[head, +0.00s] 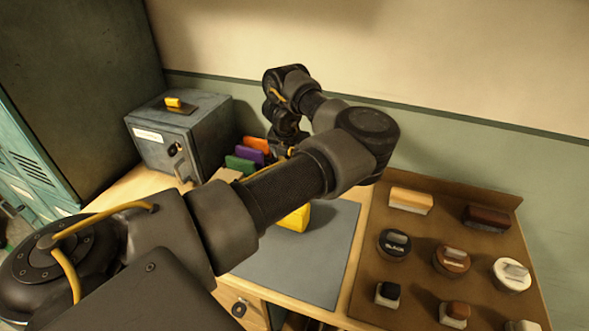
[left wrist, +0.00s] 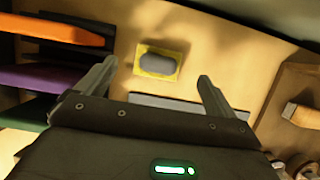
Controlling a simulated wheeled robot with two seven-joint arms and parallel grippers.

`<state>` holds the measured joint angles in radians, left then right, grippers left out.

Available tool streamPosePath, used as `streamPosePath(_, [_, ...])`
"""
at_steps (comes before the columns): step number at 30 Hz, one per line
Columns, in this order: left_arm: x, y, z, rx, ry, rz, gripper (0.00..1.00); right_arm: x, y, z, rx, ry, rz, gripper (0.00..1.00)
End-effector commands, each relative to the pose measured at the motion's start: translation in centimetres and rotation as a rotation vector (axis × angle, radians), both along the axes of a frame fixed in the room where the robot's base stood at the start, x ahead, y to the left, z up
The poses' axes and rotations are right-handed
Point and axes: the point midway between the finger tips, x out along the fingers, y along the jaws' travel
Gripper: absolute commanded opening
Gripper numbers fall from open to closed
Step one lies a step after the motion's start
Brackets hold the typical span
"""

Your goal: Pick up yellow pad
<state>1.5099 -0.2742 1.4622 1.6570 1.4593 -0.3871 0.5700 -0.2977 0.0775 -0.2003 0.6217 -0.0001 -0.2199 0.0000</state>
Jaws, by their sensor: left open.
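In the left wrist view a flat yellow pad (left wrist: 144,70) lies on the pale wooden tabletop, with a grey rounded object (left wrist: 157,62) on top covering its middle. My left gripper (left wrist: 158,72) is open and empty; its two fingers stand either side of the pad in that view, apart from it. In the head view my left arm crosses the picture and its gripper (head: 287,150) is near the coloured upright pieces; the grey-topped pad is hidden there. A yellow block (head: 295,218) shows on the grey mat, partly behind my arm. My right gripper is not in view.
Orange (left wrist: 62,30), purple (left wrist: 40,78) and green upright pieces stand left of the gripper. A grey metal box (head: 205,125) carries a small yellow item (head: 173,102). A brown board (head: 420,255) with several stamp-like blocks is at right. The grey mat (head: 320,265) is mostly clear.

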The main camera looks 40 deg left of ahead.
Motion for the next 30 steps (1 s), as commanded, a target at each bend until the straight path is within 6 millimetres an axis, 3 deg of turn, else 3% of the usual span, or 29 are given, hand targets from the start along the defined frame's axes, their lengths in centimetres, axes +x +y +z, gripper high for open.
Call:
streamPosePath(5, [0.2, 0.1, -1.0, 0.001, 0.004, -0.002, 0.94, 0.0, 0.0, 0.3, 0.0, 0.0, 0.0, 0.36])
streamPosePath(13, [1.3, 0.7, -4.5, 0.003, 0.003, -0.001, 0.94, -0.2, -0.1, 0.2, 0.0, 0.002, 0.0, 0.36])
streamPosePath(22, [1.6, 0.7, -4.9, 0.0, 0.0, 0.001, 0.94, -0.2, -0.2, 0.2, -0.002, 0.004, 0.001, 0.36])
streamPosePath(30, [1.6, 0.7, -4.9, 0.0, 0.0, 0.001, 0.61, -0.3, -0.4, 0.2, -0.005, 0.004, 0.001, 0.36])
